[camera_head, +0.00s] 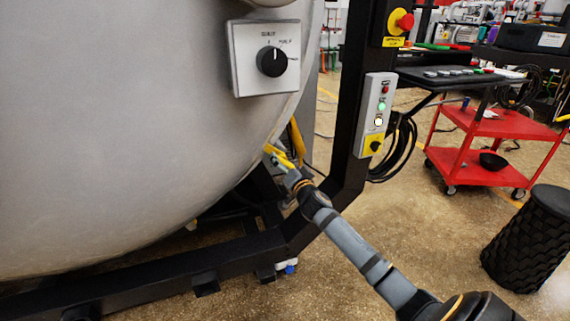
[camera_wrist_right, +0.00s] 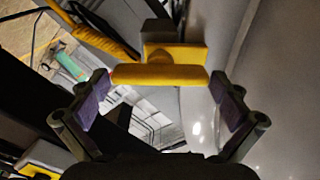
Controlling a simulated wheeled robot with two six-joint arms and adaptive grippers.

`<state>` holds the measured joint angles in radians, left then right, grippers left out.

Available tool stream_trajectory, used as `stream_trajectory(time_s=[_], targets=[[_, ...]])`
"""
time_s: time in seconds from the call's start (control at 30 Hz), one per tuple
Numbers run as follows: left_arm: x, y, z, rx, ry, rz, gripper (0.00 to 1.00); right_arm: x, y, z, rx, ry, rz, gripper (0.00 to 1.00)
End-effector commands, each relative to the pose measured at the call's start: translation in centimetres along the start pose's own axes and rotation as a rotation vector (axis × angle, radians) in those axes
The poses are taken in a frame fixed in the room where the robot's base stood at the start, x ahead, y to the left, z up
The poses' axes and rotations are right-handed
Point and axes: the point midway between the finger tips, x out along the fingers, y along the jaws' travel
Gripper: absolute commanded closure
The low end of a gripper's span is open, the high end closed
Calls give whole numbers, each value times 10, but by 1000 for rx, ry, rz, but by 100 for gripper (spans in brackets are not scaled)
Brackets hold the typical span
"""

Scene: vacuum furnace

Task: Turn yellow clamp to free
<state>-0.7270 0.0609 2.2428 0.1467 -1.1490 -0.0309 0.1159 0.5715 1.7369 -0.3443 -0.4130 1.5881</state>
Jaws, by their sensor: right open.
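The yellow clamp (camera_head: 279,156) sits at the lower right edge of the large grey furnace body. In the right wrist view the clamp (camera_wrist_right: 160,75) is a yellow bar lying crosswise, with a yellow block and a dark mount behind it. My right gripper (camera_head: 285,166) is at the clamp in the head view. In the right wrist view its two fingers (camera_wrist_right: 162,108) are spread wide, one toward each end of the bar. I cannot tell whether a fingertip touches it. My left gripper is in neither view.
The furnace body (camera_head: 120,130) fills the left side and carries a panel with a black knob (camera_head: 271,61). A black frame post (camera_head: 358,100) with a button box (camera_head: 375,115) stands just right of the clamp. A red cart (camera_head: 480,165) and a black bin (camera_head: 530,240) are farther right.

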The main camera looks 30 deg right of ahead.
Motion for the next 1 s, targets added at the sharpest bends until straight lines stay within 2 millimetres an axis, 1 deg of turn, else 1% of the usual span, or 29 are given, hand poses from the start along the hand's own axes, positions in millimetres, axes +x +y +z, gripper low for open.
stream_trajectory(time_s=[0.1, 0.33, 0.37, 0.6, 0.63, 0.87, 1.0], targets=[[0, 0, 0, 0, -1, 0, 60, 6, -1, 0, 1, 0, -1, 0], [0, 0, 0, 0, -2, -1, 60, 7, 0, 1, 0, -1, -1, 0], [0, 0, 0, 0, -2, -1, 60, 7, 0, 1, 0, -1, -1, 3], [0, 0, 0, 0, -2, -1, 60, 7, 0, 0, 0, -1, -1, 35], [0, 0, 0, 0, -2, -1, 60, 7, 0, 0, 0, -1, -1, 37], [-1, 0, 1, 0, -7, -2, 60, 7, 0, 0, -23, -1, 0, 37], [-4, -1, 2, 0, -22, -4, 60, 7, -1, 0, -79, 0, 0, 37]])
